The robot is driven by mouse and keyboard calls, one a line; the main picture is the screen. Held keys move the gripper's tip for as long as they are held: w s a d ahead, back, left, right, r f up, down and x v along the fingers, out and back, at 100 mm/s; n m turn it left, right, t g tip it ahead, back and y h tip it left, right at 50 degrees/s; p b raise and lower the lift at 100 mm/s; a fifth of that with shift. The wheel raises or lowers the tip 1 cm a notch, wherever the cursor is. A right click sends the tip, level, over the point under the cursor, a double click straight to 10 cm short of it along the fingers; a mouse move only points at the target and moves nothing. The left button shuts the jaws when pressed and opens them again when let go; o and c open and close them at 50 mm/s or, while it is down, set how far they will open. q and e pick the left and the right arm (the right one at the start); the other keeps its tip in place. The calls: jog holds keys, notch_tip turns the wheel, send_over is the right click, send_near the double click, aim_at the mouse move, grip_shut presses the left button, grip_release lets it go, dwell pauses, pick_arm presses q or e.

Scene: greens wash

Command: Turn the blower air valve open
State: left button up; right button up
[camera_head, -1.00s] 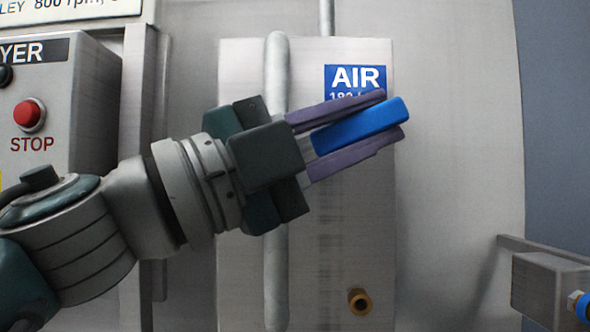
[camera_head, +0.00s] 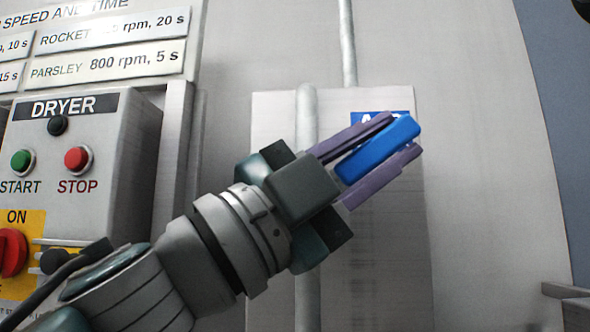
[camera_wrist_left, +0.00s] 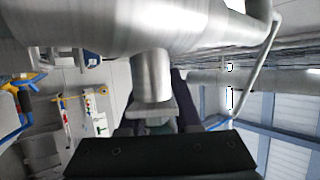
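The blue lever handle (camera_head: 378,152) of the air valve is in front of the white panel, just below the mostly covered blue AIR sign (camera_head: 405,118). It slants up to the right. My left gripper (camera_head: 380,150) is shut on it, one purple finger along each side. The valve body behind the gripper is hidden in the head view. In the left wrist view a grey metal stem (camera_wrist_left: 151,75) comes down in front of my dark gripper (camera_wrist_left: 160,120), below a large, pale, rounded metal shape; the blue handle cannot be made out there. My right gripper is not in view.
A dryer control box (camera_head: 85,165) with START and STOP buttons and a red ON knob (camera_head: 12,252) stands left of my left arm. A vertical grey pipe (camera_head: 307,115) runs behind the gripper. The wall to the right is clear down to a grey fixture (camera_head: 570,292) at the lower right.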

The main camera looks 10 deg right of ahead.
pick_arm(q)
jog(key=o, duration=0.4)
jog(key=shift+c, duration=0.2)
jog(key=b+v, duration=0.2)
jog(key=v, duration=0.8)
jog(key=shift+b, duration=0.35)
